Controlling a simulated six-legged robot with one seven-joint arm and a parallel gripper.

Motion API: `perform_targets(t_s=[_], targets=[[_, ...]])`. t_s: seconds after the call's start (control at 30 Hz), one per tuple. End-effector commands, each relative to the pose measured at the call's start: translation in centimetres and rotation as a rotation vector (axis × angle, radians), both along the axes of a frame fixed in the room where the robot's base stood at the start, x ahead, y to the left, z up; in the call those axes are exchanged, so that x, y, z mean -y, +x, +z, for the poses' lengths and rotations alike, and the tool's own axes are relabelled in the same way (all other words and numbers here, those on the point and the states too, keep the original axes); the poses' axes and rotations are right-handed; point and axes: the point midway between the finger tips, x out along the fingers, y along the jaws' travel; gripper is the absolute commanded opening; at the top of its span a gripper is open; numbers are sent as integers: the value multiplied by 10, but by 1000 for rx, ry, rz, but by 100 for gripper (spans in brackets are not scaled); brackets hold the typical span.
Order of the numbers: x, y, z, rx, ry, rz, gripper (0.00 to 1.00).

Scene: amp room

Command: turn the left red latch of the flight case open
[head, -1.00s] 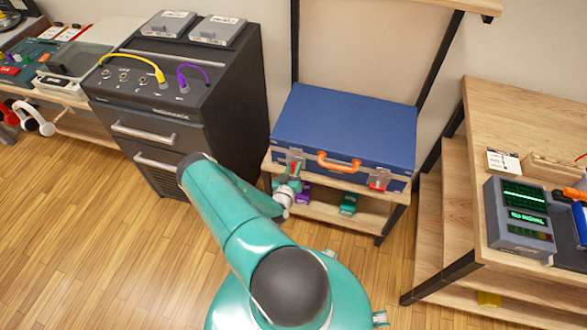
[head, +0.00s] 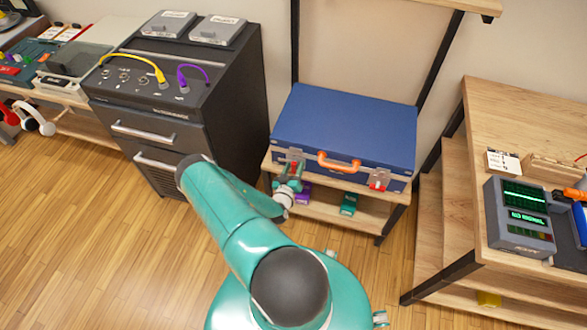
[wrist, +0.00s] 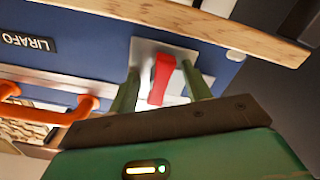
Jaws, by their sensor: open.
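The blue flight case (head: 345,125) lies closed on a wooden shelf, its front towards me. Its left red latch (wrist: 162,78) sits on a pale metal plate (wrist: 148,52) in the wrist view, slightly tilted. My gripper (wrist: 161,88) is open, with one green finger on each side of this latch; I cannot tell whether either finger touches it. In the head view my gripper (head: 291,170) is at the case's front left and largely hides that latch. The right red latch (head: 378,180) and the orange handle (head: 338,163) show to its right.
A dark cabinet (head: 180,110) with cables on top stands close on the left. A wooden bench (head: 525,130) with a green-screened device (head: 520,215) is on the right. Purple and teal items (head: 348,204) lie on the lower shelf. A shelf edge (wrist: 190,25) runs near the latch.

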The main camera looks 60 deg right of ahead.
Motion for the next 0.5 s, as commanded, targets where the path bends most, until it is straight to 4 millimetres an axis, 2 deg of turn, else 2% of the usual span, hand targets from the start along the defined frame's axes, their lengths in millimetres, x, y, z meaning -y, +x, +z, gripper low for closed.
perform_targets(t_s=[0.13, 0.23, 0.5], targets=[[-5, -1, 0, 1, 1, 0, 49], [-17, -2, -1, 0, 3, 1, 49], [-73, -11, -1, -1, 2, 3, 49]])
